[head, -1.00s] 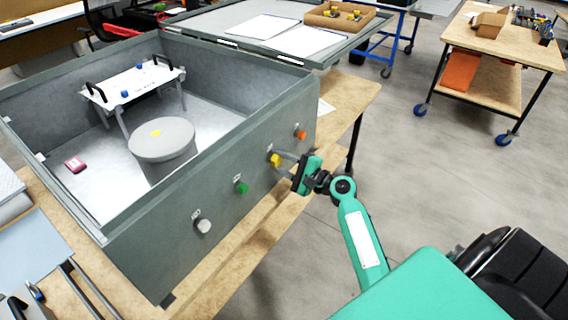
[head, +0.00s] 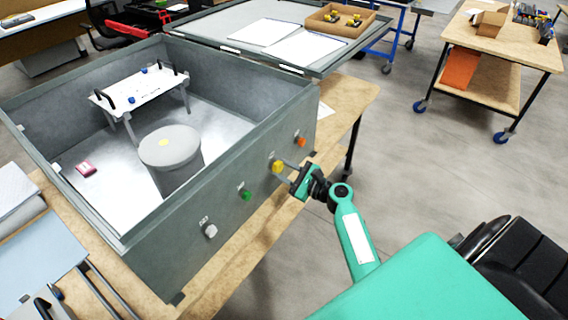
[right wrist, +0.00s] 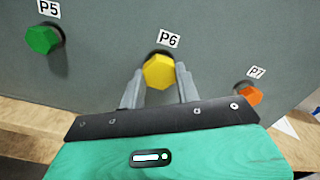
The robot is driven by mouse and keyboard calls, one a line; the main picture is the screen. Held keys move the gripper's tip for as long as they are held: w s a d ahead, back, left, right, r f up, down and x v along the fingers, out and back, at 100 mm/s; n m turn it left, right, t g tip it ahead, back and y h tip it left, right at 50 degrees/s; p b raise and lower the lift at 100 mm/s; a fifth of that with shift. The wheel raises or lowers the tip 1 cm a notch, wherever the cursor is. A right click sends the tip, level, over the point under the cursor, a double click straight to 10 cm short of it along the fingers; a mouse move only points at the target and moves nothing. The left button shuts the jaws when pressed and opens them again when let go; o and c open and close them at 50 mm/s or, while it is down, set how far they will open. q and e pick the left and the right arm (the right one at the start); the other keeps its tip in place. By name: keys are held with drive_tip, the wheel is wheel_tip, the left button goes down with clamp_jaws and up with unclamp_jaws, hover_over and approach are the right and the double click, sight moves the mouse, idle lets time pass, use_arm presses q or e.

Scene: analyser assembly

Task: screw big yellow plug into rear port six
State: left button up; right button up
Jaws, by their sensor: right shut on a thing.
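The big yellow plug (head: 278,166) sits at rear port six on the grey box wall. In the right wrist view the yellow plug (right wrist: 159,72) has a hexagonal head just under the P6 label (right wrist: 168,40). My right gripper (head: 290,174) is at the wall, with its fingers on either side of the plug. In the right wrist view the right gripper (right wrist: 159,85) is shut on the plug's head. The port opening behind the head is hidden. My left gripper is not in view.
A green plug (right wrist: 43,40) sits at P5 and an orange plug (right wrist: 248,95) at P7, on either side. A white plug (head: 210,230) is further along the wall. The open grey box (head: 150,255) stands on a wooden table (head: 350,95).

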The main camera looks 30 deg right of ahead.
drive_tip(key=m+p, duration=0.6)
drive_tip(key=shift+r+m+p, duration=0.25)
drive_tip(key=shift+m+p, duration=0.05)
drive_tip(key=m+p, duration=0.8)
drive_tip(key=m, duration=0.1)
drive_tip(key=shift+f+m+p, duration=0.25)
drive_tip(key=shift+m+p, duration=0.2)
drive_tip(key=shift+m, duration=0.55)
drive_tip(key=o, duration=0.9)
